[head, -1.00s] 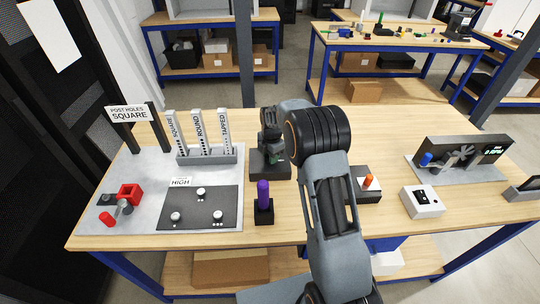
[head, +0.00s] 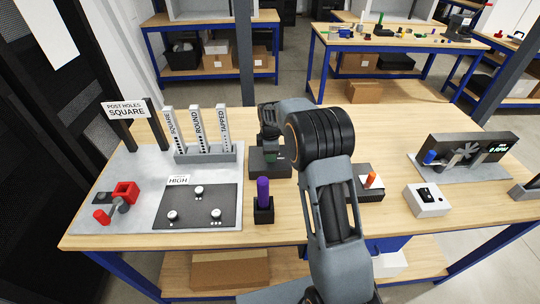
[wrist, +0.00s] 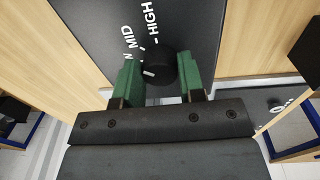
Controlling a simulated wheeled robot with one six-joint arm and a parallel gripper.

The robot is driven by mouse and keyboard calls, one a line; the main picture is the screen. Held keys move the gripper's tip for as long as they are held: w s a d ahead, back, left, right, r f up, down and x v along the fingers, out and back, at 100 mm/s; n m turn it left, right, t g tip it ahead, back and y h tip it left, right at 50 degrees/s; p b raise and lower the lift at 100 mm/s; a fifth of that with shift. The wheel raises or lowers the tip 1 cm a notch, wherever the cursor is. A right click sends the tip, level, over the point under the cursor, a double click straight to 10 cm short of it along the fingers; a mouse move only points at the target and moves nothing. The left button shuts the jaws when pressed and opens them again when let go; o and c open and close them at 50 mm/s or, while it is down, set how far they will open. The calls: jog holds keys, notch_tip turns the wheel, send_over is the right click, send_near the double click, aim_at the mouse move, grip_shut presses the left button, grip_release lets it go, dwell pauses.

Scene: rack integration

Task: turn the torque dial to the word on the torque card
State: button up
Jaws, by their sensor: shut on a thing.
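The torque dial is a round black knob (wrist: 160,66) with a white pointer mark, on a dark panel (wrist: 185,25) in the wrist view. White words HIGH and MID show beside it, and a third word ending in W is mostly hidden by a finger. The pointer mark sits on the knob's lower left, toward the hidden word, not toward HIGH. My gripper (wrist: 162,78) is shut on the knob, one green finger on each side. In the head view my gripper (head: 268,140) is over the dark dial box (head: 268,163). The torque card (head: 178,181) reads HIGH.
Left of the dial box stand a dark plate (head: 190,220) with several white knobs and a rack of labelled strips (head: 210,155). A purple-handled piece (head: 263,195) stands in a black holder in front. A box with an orange peg (head: 371,181) is at right.

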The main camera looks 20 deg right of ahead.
jog(key=m+b, duration=0.1)
jog(key=m, duration=0.4)
jog(key=shift+m, duration=0.3)
jog(key=m, duration=0.5)
jog(key=shift+a+b, duration=0.1)
jog(key=shift+b, duration=0.25)
jog(key=shift+m, duration=0.3)
jog(key=o, duration=0.9)
jog(key=shift+r, duration=0.1)
jog(key=r, duration=1.3)
jog(key=shift+s+a+r+b, duration=0.15)
jog(key=shift+a+r+b, duration=0.2)
jog(key=shift+a+b, duration=0.05)
